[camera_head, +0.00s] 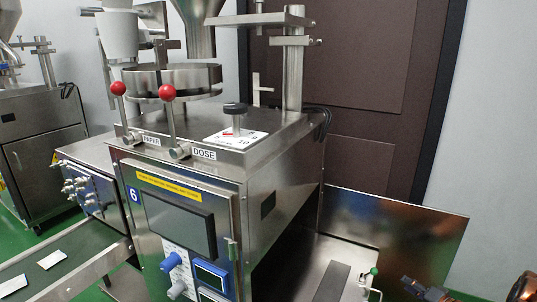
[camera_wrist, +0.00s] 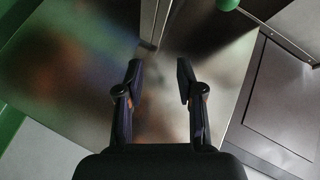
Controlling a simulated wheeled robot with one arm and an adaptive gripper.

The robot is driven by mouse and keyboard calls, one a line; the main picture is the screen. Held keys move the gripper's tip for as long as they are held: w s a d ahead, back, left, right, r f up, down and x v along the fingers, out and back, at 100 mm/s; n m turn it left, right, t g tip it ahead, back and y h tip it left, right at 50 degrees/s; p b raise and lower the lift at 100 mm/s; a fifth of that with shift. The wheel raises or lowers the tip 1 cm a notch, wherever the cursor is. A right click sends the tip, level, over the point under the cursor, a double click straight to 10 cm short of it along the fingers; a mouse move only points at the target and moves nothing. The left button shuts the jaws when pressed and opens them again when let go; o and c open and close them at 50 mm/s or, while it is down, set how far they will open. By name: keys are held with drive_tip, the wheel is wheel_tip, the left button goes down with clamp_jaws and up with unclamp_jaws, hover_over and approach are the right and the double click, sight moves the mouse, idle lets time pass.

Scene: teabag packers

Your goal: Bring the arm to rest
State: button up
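My gripper (camera_wrist: 159,80) is open in the wrist view, with its two dark fingers apart and nothing between them. Behind them are blurred metal surfaces. In the head view, part of my arm and gripper (camera_head: 425,291) shows at the lower right corner, partly cut off by the frame edge. It is to the right of a small lever with a green knob (camera_head: 373,271). That green knob also shows at the top of the wrist view (camera_wrist: 228,4), to the right of the fingers and apart from them.
A steel packing machine (camera_head: 290,170) marked 6 fills the middle, with red ball levers (camera_head: 167,93) and a dark screen (camera_head: 180,222). An upright metal panel (camera_head: 400,230) stands near my gripper. A conveyor (camera_head: 75,250) with white packets runs at left. A dark door (camera_head: 370,60) is behind.

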wheel_tip(320, 180, up, 22)
drive_tip(key=w+f+n+g+h+p, duration=0.1)
drive_tip(key=w+n+g+h+p, duration=0.2)
drive_tip(key=h+p, duration=0.45)
drive_tip(key=s+a+r+g+h+p, duration=0.2)
drive_tip(key=s+a+r+g+p, duration=0.15)
drive_tip(key=s+r, duration=0.4)
drive_tip(key=s+a+r+n+g+y+p, duration=0.1)
drive_tip(key=s+a+r+n+g+p, duration=0.1)
drive_tip(key=s+a+r, duration=0.3)
drive_tip(key=s+a+r+n+g+y+p, duration=0.1)
drive_tip(key=s+a+r+g+p, duration=0.3)
drive_tip(key=s+a, duration=1)
drive_tip(key=s+a+r+n+g+y+p, duration=0.2)
drive_tip(key=s+a+r, duration=0.6)
drive_tip(key=s, duration=1.1)
drive_tip(key=shift+a+n+g+p, duration=0.3)
drive_tip(key=shift+a+g+p, duration=0.4)
drive_tip(key=shift+a, duration=0.55)
drive_tip(key=shift+a+r, duration=0.1)
drive_tip(key=shift+a, duration=0.05)
